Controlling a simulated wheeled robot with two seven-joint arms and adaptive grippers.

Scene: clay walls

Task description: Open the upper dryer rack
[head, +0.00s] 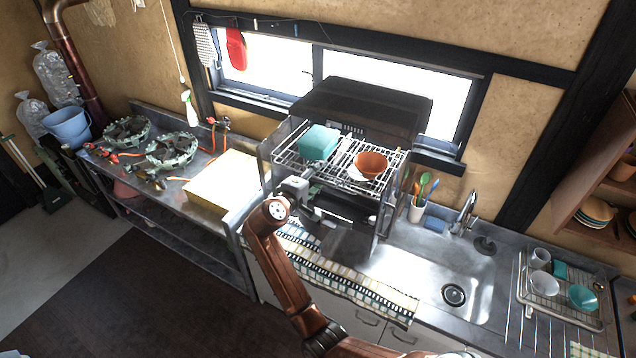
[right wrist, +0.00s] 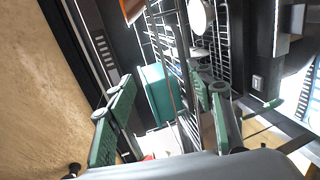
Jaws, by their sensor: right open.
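The dryer (head: 386,213) is a dark metal box on the counter with its black top (head: 360,105) raised at the back. Its upper rack (head: 345,158) is a wire grid holding a teal container (head: 318,142) and an orange bowl (head: 371,164). My right gripper (head: 300,188) is at the rack's front left, with its fingers partly hidden. In the right wrist view, its green fingers (right wrist: 165,100) are spread apart, with the rack's wires (right wrist: 180,70) and the teal container (right wrist: 157,92) beyond and between them. Contact with the rack cannot be told. My left gripper is not in view.
A yellow box (head: 222,182) stands left of the dryer, by green gas burners (head: 170,150). To the right are a utensil cup (head: 417,210), a sink (head: 440,280) and a dish rack (head: 555,285). A checked cloth (head: 340,278) lies along the counter front.

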